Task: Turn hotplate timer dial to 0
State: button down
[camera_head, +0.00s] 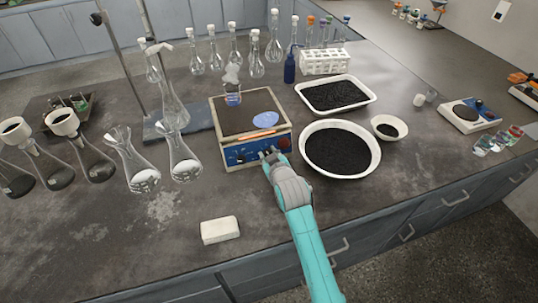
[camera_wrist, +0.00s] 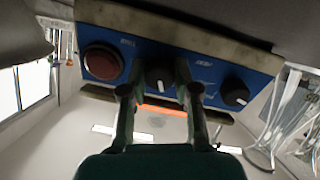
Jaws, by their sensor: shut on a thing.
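The hotplate (camera_head: 229,113) stands on the bench with its blue front panel (camera_head: 243,154) facing me. The wrist view, which is turned over, shows the panel with a red round knob or button (camera_wrist: 102,62), a black middle dial (camera_wrist: 159,75) with a white pointer line, and another black dial (camera_wrist: 235,92) with a white mark. My gripper (camera_wrist: 160,92) has its fingers on both sides of the middle dial and is shut on it. In the head view my gripper (camera_head: 270,155) is at the panel. The labels are too small to read, so I cannot tell which dial is the timer.
On the hotplate are a small beaker (camera_head: 233,97), a blue disc (camera_head: 265,120) and an orange stick. A white bowl of black grains (camera_head: 340,174) is close right of my gripper. Flasks (camera_head: 185,163) stand left. A white block (camera_head: 220,230) lies in front on clear bench.

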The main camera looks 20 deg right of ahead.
jog(key=n, duration=0.6)
jog(key=shift+n, duration=0.3)
jog(key=n, duration=0.6)
dwell(0.4)
jog(key=c, duration=0.9)
grip_release()
jog(key=shift+o, duration=0.2)
jog(key=shift+s, duration=0.1)
jog(key=v, duration=1.1)
jog(key=shift+s, duration=0.45)
